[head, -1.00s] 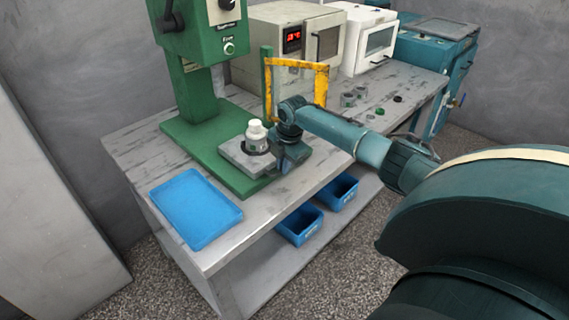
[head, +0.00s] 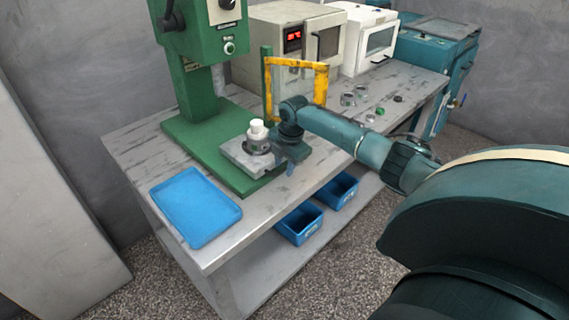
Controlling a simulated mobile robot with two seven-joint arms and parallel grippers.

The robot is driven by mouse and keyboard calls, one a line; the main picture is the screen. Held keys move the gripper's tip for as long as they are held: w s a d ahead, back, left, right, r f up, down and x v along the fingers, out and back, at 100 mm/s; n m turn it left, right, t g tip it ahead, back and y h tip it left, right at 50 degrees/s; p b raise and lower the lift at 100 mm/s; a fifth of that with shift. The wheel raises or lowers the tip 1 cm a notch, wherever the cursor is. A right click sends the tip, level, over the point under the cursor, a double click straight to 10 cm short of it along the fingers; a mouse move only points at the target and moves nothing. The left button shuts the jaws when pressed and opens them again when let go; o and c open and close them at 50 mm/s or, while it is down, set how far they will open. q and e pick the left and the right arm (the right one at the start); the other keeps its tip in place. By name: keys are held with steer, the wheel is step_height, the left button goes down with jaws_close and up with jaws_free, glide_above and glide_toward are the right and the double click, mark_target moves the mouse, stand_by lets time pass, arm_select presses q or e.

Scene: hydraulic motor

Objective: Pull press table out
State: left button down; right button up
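The press table (head: 236,156) is a grey plate on the green base of the press (head: 205,100). A white part (head: 257,128) stands upright on it in a grey metal ring (head: 258,146). My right gripper (head: 285,164) points down at the right edge of the press table, close against it. Its fingers are small and dark here, so whether they are open, shut or touching the plate cannot be told. My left gripper is not in view.
A yellow frame (head: 322,84) stands just behind my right wrist. A blue tray (head: 196,207) lies on the bench's front left, and blue bins (head: 299,224) sit on the lower shelf. Small metal parts (head: 348,99) lie at right. Bare bench (head: 255,213) shows in front of the press.

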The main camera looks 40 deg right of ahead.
steer(key=shift+r, duration=0.1)
step_height(320, 180, up, 13)
steer(key=s, duration=0.2)
steer(key=shift+s, duration=0.2)
stand_by(0.4)
steer(key=s+a+f+m, duration=0.2)
steer(key=s+a+f, duration=0.3)
steer(key=a+f, duration=0.35)
steer(key=s+a+f+m, duration=0.1)
steer(key=s+a+f, duration=0.5)
steer(key=a, duration=0.4)
steer(key=s+a+f+m+y, duration=0.1)
steer(key=s+a+f+m, duration=0.2)
steer(key=s+a+m, duration=0.4)
steer(key=s+d+r+m+t, duration=0.25)
steer(key=s+m, duration=0.35)
steer(key=s, duration=0.5)
steer(key=w+a+f+t+y, duration=0.2)
steer(key=w+a+f+t, duration=0.4)
steer(key=a, duration=0.1)
steer(key=shift+f, duration=0.2)
